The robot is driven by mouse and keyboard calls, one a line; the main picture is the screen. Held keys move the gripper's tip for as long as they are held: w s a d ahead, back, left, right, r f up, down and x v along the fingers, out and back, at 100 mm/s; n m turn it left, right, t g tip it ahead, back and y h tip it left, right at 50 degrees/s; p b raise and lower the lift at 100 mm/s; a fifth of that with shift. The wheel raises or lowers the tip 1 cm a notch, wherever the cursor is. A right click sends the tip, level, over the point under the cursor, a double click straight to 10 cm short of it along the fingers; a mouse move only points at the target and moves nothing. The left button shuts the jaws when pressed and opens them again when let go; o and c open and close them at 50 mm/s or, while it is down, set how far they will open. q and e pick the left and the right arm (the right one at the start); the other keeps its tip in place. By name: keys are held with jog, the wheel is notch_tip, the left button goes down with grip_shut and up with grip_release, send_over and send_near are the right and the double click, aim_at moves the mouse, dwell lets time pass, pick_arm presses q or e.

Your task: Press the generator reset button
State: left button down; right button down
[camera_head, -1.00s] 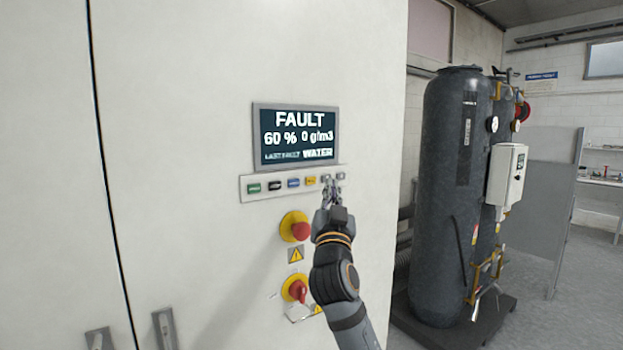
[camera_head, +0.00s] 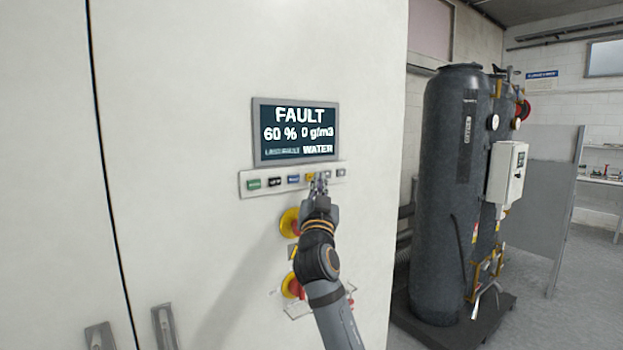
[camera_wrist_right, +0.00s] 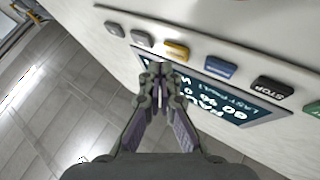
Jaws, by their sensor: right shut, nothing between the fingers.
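The cabinet's button strip (camera_head: 245,190) carries a green button (camera_head: 254,184), a black one (camera_head: 275,182), a blue one (camera_head: 293,180), a yellow one (camera_head: 310,177) and two grey ones. The labels are too small to tell which is the reset, though STOP reads on the black button in the right wrist view (camera_wrist_right: 272,88). My right gripper (camera_head: 320,183) is shut and empty, its tips just below the yellow and nearer grey buttons. In the wrist view its tips (camera_wrist_right: 155,68) appear close to the yellow button (camera_wrist_right: 176,50); contact cannot be told. My left gripper is not in view.
The display (camera_head: 296,132) above the strip reads FAULT, 60 %, 0 g/m3 and WATER. Below, two red knobs on yellow bases are partly hidden by my right arm. A dark tank (camera_head: 450,220) stands to the right.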

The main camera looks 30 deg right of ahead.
dwell(0.9)
jog(key=shift+w+a+b, duration=0.1)
jog(key=shift+w+b, duration=0.3)
jog(key=shift+w, duration=0.05)
jog(key=shift+w+b, duration=0.35)
dwell(0.6)
jog(key=shift+s, duration=0.8)
